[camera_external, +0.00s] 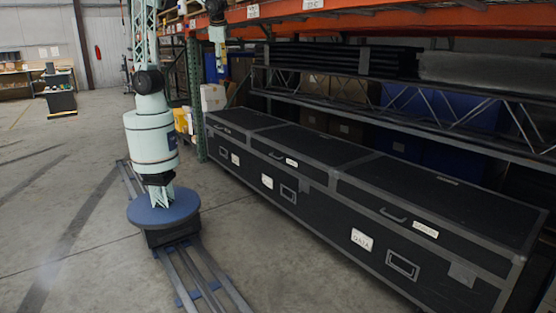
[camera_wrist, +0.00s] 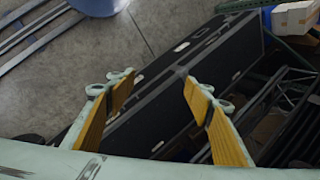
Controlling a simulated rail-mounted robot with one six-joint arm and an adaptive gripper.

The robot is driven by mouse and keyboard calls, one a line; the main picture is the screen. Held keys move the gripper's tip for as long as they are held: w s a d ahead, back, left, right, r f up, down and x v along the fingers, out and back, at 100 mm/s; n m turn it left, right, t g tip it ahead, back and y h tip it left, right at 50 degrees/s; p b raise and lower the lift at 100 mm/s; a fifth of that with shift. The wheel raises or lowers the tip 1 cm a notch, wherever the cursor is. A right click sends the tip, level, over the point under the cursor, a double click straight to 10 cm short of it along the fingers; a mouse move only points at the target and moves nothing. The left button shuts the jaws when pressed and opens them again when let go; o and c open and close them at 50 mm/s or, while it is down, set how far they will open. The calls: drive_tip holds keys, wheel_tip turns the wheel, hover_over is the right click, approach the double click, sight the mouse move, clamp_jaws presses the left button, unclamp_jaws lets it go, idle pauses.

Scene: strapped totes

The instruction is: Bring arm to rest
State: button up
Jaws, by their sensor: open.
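My gripper (camera_wrist: 158,80) shows in the wrist view with its two yellow-padded fingers spread wide apart. Nothing is between the fingers. The long black cases (camera_wrist: 205,50) lie below and beyond it, on the floor. In the external view my arm rises from its round blue base, and its upper part leaves the top of the picture. The wrist end hangs near the orange shelf beam (camera_external: 330,12), high above the black cases (camera_external: 300,145). Finger details are too small to tell there.
Floor rails (camera_external: 205,280) run past the cases. A green rack upright (camera_external: 195,95) and a white box (camera_external: 213,97) stand behind my arm. Black trusses (camera_external: 440,95) fill the shelf at right. The concrete floor (camera_external: 60,200) at left is clear.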

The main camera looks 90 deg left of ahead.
drive_tip(key=s+d+r+t+h, duration=0.2)
drive_tip(key=s+d, duration=0.2)
drive_tip(key=s, duration=0.5)
drive_tip(key=s+d+r+t+h, duration=0.3)
drive_tip(key=s+d, duration=0.1)
drive_tip(key=s, duration=0.5)
drive_tip(key=shift+d, duration=0.25)
drive_tip(key=shift+r, duration=0.1)
idle(0.4)
